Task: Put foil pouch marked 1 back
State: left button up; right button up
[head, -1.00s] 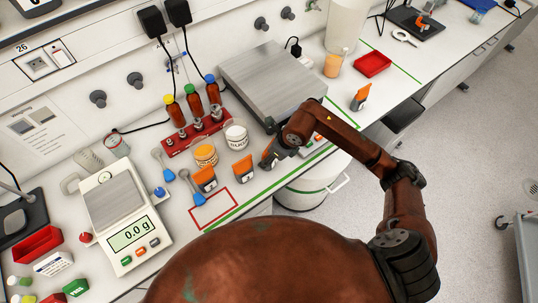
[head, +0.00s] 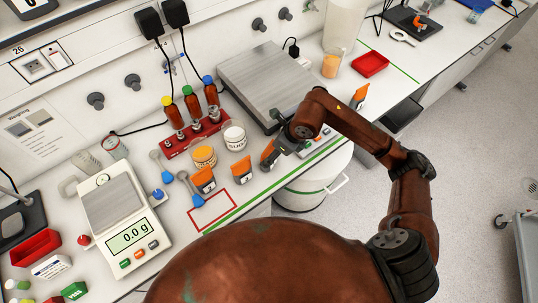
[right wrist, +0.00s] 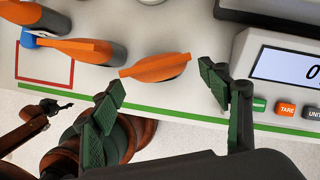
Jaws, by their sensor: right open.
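A foil pouch with an orange top (head: 268,153) stands upright on the bench beside my right gripper (head: 285,148). The right wrist view shows this pouch's orange top (right wrist: 155,67) just ahead of the gap between the spread, empty fingers of my right gripper (right wrist: 165,100). Two more such pouches stand to its left, a middle one (head: 241,168) and a left one (head: 204,179); another pouch (head: 359,96) stands farther right. I cannot read which is marked 1. A red outlined rectangle (head: 231,209) is empty. My left gripper (right wrist: 60,105) is small and dark in the right wrist view.
A large platform scale (head: 265,75) stands behind my right arm. A small balance (head: 135,238) is at the left. A green line (head: 250,205) runs along the front edge.

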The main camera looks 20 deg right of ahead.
jog(key=v, duration=0.6)
dwell(0.4)
